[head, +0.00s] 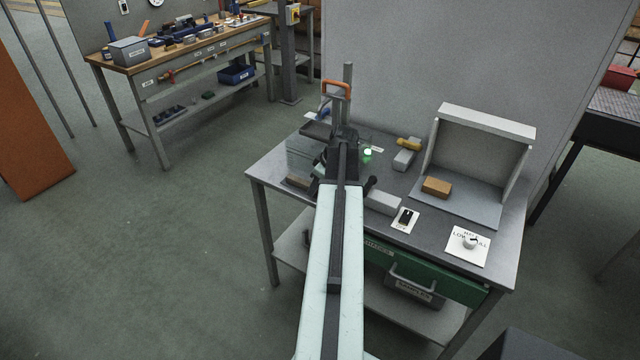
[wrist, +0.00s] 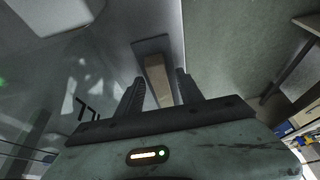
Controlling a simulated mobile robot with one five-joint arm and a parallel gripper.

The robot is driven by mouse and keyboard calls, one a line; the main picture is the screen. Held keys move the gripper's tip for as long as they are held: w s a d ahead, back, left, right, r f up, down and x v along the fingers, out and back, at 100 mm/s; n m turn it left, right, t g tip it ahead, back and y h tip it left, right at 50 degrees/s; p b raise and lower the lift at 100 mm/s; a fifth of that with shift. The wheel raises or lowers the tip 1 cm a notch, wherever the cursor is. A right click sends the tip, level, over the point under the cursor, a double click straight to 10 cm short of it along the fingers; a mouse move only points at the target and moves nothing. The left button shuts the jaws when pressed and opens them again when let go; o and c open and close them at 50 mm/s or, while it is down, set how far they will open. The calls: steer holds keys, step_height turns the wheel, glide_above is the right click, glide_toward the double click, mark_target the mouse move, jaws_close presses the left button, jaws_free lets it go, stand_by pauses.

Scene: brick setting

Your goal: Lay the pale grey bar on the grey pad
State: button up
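A brownish-grey bar (wrist: 158,80) lies lengthwise on a narrow grey pad (wrist: 150,45) by the table edge in the wrist view. The bar also shows dimly in the head view (head: 298,182), at the table's left front. My gripper (wrist: 160,74) is open, one finger on each side of the bar, with gaps visible; nothing is held. A pale grey block (head: 382,203) lies on the table just right of my arm in the head view. I cannot tell for sure which of the two is the named bar. My arm hides part of the table.
A grey open-fronted box (head: 486,118) with a brown block (head: 437,187) stands at the right. A grey block with a yellow top (head: 407,150), a black switch (head: 405,218) and a knob on a white plate (head: 469,242) are on the table. The table's left edge drops to the floor.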

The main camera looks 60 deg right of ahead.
steer(key=shift+s+r+p, duration=0.1)
steer(key=shift+r+p, duration=0.4)
steer(key=p+v, duration=1)
steer(key=v, duration=0.1)
steer(key=shift+r, duration=0.2)
steer(key=shift+s+f, duration=0.1)
